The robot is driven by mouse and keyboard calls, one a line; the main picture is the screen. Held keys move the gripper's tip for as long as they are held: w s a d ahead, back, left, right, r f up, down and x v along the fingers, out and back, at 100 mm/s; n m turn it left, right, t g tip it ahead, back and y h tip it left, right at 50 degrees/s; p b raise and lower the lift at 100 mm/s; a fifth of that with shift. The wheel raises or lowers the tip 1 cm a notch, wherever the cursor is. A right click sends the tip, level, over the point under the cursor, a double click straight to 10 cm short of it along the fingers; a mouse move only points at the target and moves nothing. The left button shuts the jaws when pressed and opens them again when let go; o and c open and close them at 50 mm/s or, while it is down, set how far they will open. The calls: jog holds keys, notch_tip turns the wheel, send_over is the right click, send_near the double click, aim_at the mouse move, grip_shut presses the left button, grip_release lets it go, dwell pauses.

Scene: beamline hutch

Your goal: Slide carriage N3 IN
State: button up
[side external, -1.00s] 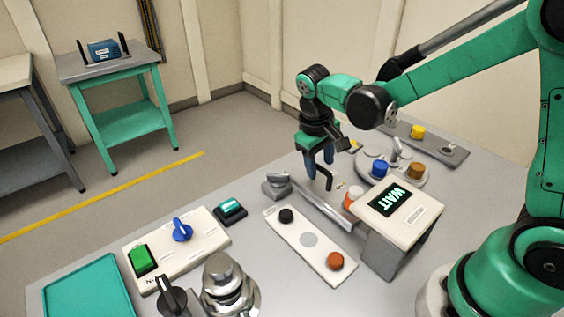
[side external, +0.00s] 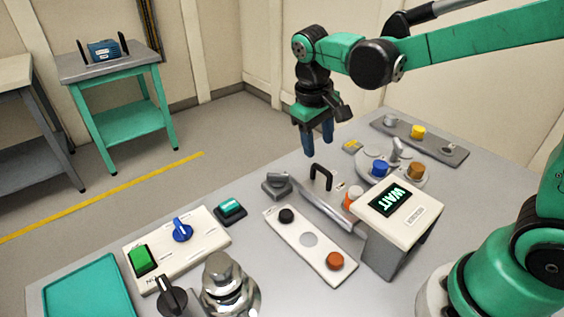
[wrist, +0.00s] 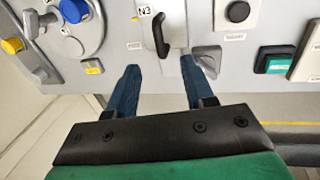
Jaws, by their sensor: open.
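Carriage N3 shows as a black arched handle (side external: 321,176) on the bench, behind the long grey bar. In the wrist view the black handle (wrist: 160,36) stands on a light plate beside an "N3" label (wrist: 143,11). My gripper (side external: 318,142) is open and empty, with blue fingers pointing down, above and beyond the handle in the side view. In the wrist view my gripper (wrist: 160,66) has its fingers spread, with the handle ahead between their lines, apart from both. Most of the carriage's track is hidden in the side view.
A display box (side external: 395,208) reading "WAIT" and the grey bar (side external: 325,206) stand in front of the handle. A round holder with blue (side external: 380,169) and brown (side external: 416,171) caps is to the right. A green-button box (side external: 231,209) and a switch panel (side external: 180,246) are to the left.

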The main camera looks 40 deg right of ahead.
aim_at(321, 167)
jog(key=shift+d+f, duration=0.2)
jog(key=shift+f, duration=0.7)
jog(key=shift+d+f, duration=0.2)
jog(key=shift+f, duration=0.75)
jog(key=shift+d+f, duration=0.2)
jog(key=shift+f, duration=0.7)
grip_shut()
